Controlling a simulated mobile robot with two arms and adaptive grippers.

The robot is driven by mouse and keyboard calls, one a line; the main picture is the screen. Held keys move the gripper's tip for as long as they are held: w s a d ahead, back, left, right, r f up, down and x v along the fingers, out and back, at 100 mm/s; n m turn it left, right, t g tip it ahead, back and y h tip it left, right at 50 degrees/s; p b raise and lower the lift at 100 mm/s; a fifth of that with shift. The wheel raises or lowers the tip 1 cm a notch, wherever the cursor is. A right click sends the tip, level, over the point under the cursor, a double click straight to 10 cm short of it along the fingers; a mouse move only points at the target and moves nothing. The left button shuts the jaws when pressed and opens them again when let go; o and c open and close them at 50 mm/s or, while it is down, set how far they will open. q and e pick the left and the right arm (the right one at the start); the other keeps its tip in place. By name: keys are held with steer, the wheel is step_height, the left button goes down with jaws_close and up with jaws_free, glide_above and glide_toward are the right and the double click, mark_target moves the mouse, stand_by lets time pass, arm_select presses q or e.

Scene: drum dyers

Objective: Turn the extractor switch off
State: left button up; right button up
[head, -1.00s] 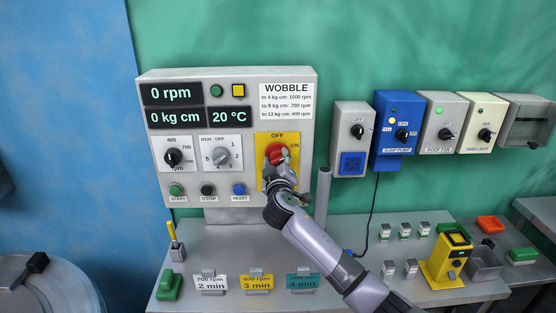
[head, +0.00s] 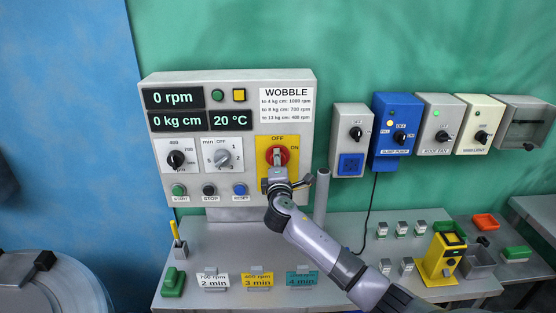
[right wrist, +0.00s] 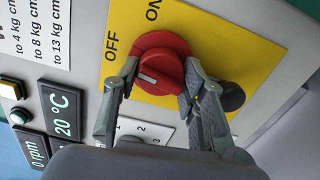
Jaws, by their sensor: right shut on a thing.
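The extractor switch is a red round knob (head: 277,155) on a yellow plate (head: 262,142) at the lower right of the grey control panel. OFF is printed above it and ON to its right. The white mark on the knob stands about upright in the head view, toward OFF. In the right wrist view the red knob (right wrist: 160,62) lies between the fingertips of my right gripper (right wrist: 158,88). My right gripper (head: 278,182) is shut on the knob and hides its lower part in the head view. My left gripper is not in view.
A grey post (head: 321,195) stands close right of my gripper. Cards stand on the bench below.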

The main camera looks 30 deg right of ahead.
steer(key=shift+n+p, duration=0.35)
steer(key=shift+n, duration=0.55)
steer(key=o, duration=1.2)
steer(key=shift+c, duration=0.2)
steer(key=v, duration=1.2)
